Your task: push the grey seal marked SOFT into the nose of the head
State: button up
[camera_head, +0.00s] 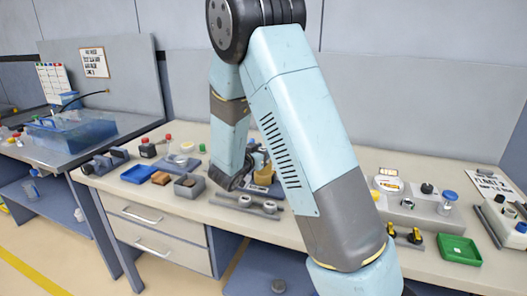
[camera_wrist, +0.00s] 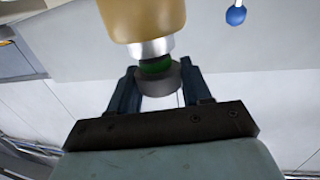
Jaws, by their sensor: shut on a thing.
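In the wrist view my gripper (camera_wrist: 160,76) is shut on a grey round seal (camera_wrist: 161,86) held between its two dark fingers. No SOFT mark can be read on it. Directly above the seal is the head, with a tan body (camera_wrist: 142,18), a silver collar (camera_wrist: 150,48) and a green band (camera_wrist: 155,68) at its nose. The seal appears to meet the green band, and how far it goes in cannot be told. In the head view my forearm hides most of the gripper; a yellowish-tan thing (camera_head: 263,177) shows beside it on the bench.
On the bench are a blue tray (camera_head: 138,174), a grey box (camera_head: 189,186), a grey holder with round parts (camera_head: 246,205) and a green tray (camera_head: 459,249). More fixtures (camera_head: 409,200) stand to the right. A water tank (camera_head: 72,131) is at far left. A blue ball (camera_wrist: 236,15) shows in the wrist view.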

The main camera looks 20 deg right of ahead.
jog(key=shift+f, duration=0.75)
jog(key=o, duration=1.1)
jog(key=v, duration=1.3)
jog(key=shift+s+a, duration=0.25)
jog(key=shift+s, duration=0.05)
